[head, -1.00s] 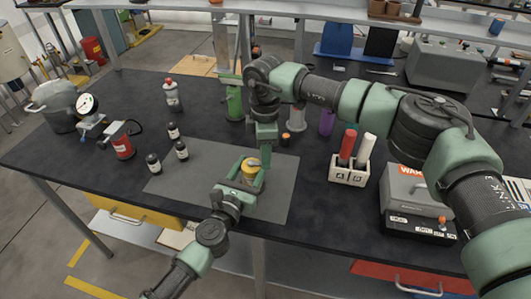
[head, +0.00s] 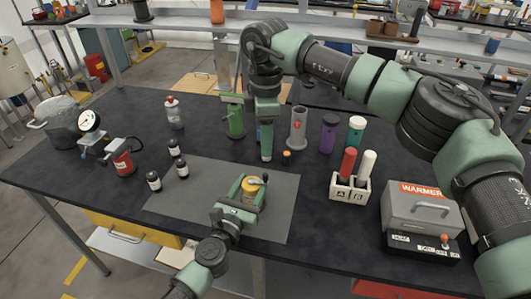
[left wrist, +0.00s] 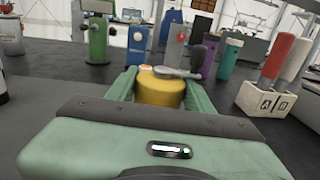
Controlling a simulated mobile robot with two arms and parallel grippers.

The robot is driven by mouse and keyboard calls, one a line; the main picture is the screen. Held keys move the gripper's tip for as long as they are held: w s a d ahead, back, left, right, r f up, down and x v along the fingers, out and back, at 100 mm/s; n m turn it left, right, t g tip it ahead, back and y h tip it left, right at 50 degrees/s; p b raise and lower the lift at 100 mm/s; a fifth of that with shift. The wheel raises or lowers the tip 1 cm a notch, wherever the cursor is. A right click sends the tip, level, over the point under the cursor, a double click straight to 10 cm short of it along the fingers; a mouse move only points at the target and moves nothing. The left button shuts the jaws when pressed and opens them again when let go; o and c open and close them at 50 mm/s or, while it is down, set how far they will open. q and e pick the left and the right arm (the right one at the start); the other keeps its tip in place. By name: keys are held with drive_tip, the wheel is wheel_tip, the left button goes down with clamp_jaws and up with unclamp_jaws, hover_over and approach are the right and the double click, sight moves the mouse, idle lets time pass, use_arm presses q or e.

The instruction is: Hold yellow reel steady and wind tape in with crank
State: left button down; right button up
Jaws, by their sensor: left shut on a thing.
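The yellow reel (head: 250,189) stands on the grey mat (head: 185,210). It also shows in the left wrist view (left wrist: 160,91). My left gripper (head: 249,192) is shut around the reel's sides. A grey crank arm (left wrist: 176,72) lies across the reel's top, with a dark upright knob (head: 265,178) at its right end. A small orange-and-white patch shows on the reel's top in the left wrist view. No loose tape can be made out. My right gripper (head: 266,157) points down behind the reel, apart from the crank; its finger gap is not clear.
A green dispenser (head: 236,120), grey cylinder (head: 298,128) and purple bottle (head: 328,134) stand behind. A white holder (head: 349,188) with red and white tubes and a grey warmer (head: 422,212) are right.

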drive_tip(key=shift+r, duration=0.5)
use_arm(q)
drive_tip(key=c, duration=0.5)
unclamp_jaws()
